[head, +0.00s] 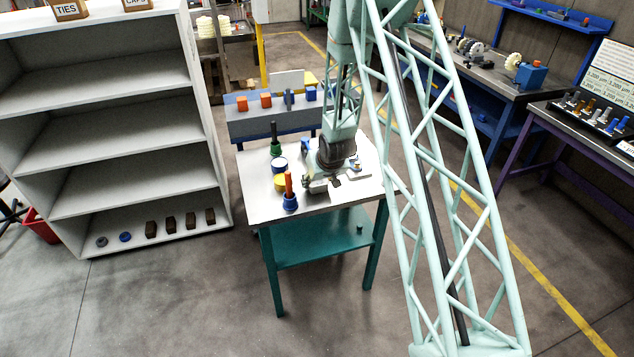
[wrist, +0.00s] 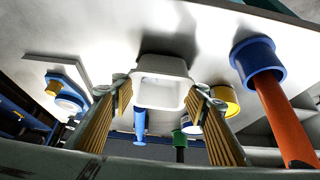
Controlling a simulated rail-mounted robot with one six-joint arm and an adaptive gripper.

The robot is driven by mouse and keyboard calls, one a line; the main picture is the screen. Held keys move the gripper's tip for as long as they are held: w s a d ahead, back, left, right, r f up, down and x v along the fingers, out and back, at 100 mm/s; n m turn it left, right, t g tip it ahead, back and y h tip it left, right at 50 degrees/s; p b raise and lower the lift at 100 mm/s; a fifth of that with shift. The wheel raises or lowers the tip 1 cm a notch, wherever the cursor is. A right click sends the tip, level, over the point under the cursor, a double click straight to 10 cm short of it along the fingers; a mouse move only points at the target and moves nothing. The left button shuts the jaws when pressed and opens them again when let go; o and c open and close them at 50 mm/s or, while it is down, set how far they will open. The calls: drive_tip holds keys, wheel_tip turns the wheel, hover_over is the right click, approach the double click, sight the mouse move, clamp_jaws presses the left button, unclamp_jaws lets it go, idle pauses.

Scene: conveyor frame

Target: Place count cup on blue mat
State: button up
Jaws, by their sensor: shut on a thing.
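A small white square cup (wrist: 163,68) shows in the wrist view between the tips of my gripper (wrist: 160,92). The two ribbed tan fingers are shut on its sides. In the head view my gripper (head: 325,184) is low over the white tabletop (head: 262,208), and the cup there is hidden or too small to tell. Whether the cup touches the tabletop is unclear. I cannot make out a plain blue mat; a blue plate (wrist: 62,84) with a yellow ring and a white round part lies at the left in the wrist view.
A blue base with an orange peg (head: 289,186), a yellow piece (head: 280,183) and a green base with a black peg (head: 275,148) stand left of my gripper. A blue upright piece (wrist: 140,124) is beyond the cup. Grey shelves (head: 140,185) stand left of the table.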

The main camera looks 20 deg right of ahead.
drive_tip(key=o, duration=0.9)
drive_tip(key=shift+f, duration=0.1)
drive_tip(key=shift+r, duration=0.2)
drive_tip(key=shift+s+r, duration=0.1)
drive_tip(key=shift+r, duration=0.05)
drive_tip(key=p+v, duration=0.1)
drive_tip(key=v, duration=1)
drive_tip(key=shift+s+r, duration=0.15)
drive_tip(key=shift+r, duration=0.15)
